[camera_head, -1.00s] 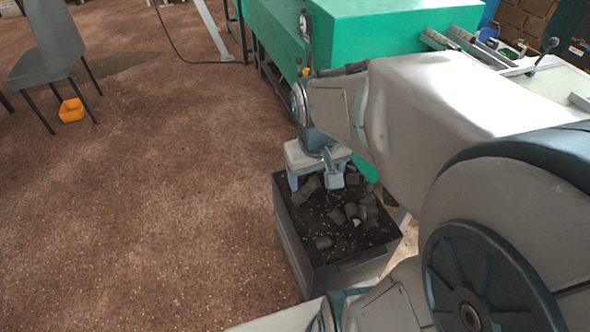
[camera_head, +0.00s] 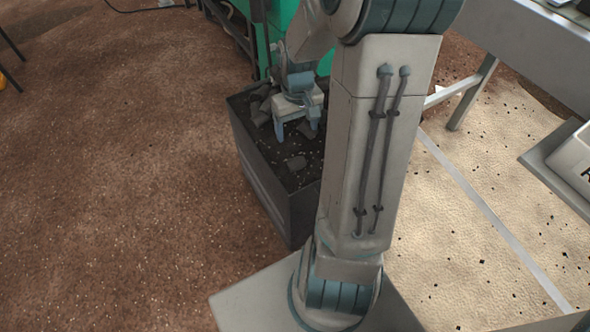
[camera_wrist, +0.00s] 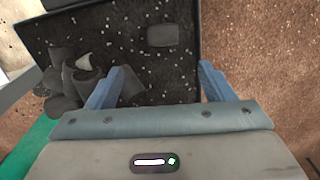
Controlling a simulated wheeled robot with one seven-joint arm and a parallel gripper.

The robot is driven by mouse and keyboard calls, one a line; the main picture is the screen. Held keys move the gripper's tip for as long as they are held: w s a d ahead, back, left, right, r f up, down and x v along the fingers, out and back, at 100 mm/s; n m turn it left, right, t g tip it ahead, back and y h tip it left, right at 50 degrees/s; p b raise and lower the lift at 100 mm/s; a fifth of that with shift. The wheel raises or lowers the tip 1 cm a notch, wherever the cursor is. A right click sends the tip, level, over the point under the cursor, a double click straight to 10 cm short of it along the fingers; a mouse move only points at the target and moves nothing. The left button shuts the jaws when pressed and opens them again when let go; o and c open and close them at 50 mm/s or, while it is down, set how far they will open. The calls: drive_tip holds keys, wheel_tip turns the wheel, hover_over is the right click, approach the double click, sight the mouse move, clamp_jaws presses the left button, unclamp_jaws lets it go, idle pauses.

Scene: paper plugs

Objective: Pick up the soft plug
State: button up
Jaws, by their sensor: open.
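Several dark grey plugs lie in a black bin (camera_head: 262,185); I cannot tell which is the soft plug. One plug (camera_head: 296,162) lies apart near the bin's front; a lone plug also shows in the wrist view (camera_wrist: 163,35), ahead of the fingers. A pile of plugs (camera_wrist: 70,82) sits left of my fingers in the wrist view. My gripper (camera_head: 297,132) points down over the bin, open, with nothing between its blue fingers (camera_wrist: 161,72). My arm hides the bin's right side in the head view.
The bin's walls (camera_wrist: 199,40) stand around the plugs. A green machine (camera_head: 284,22) is behind the bin. Brown floor (camera_head: 120,150) lies open to the left. A grey table (camera_head: 530,50) stands at the upper right.

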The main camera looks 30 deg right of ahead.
sight(296, 160)
wheel_tip(296, 160, down, 9)
drive_tip(key=b, duration=0.3)
drive_tip(key=shift+r, duration=0.1)
drive_tip(key=f+b, duration=0.2)
drive_tip(key=f, duration=0.1)
drive_tip(key=f+b, duration=0.2)
drive_tip(key=shift+s+a+f, duration=0.1)
drive_tip(key=shift+s+a, duration=0.1)
drive_tip(key=shift+a, duration=0.1)
drive_tip(key=c, duration=1)
